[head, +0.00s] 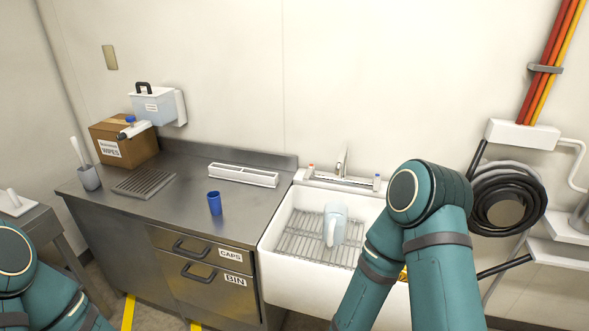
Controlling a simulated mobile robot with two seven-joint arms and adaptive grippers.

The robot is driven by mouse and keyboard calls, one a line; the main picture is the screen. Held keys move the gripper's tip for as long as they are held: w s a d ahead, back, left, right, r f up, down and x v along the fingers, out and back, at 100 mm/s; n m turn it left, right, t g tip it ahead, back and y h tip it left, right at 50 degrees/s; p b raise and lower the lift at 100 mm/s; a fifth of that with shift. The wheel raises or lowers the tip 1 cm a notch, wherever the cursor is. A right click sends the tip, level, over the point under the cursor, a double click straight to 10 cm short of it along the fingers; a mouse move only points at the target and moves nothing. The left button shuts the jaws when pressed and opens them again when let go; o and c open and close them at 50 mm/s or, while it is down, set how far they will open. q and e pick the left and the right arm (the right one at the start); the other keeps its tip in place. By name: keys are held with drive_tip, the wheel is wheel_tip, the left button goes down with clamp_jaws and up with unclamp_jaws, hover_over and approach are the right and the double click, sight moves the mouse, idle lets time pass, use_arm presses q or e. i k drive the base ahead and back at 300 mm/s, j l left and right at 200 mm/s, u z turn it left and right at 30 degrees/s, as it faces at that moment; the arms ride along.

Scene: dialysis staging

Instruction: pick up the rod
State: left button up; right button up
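No thing here is clearly the rod. A thin white stick (76,149) stands tilted in a grey cup (89,178) at the left end of the steel counter. A black bar (504,267) slants beside the sink at the right, and a dark bar (477,161) shows above it, left of the coiled hose. My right arm covers the right part of the sink, and its gripper is out of view. My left arm is at the lower left corner, and its gripper is also out of view.
The steel counter (254,203) holds a blue cup (214,203), a cardboard box (125,145), a drain grate (144,183) and a long white tray (243,175). A pale jug (335,223) stands on a rack in the white sink (281,222). A black hose coil (481,207) hangs at right.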

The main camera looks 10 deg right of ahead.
sight(76, 148)
drive_tip(key=i+j+u, duration=0.15)
drive_tip(key=i+u, duration=0.3)
drive_tip(key=i, duration=0.2)
drive_tip(key=i+u, duration=0.5)
drive_tip(key=i+j+u, duration=0.1)
drive_tip(key=i+j, duration=0.4)
drive_tip(key=i, duration=0.1)
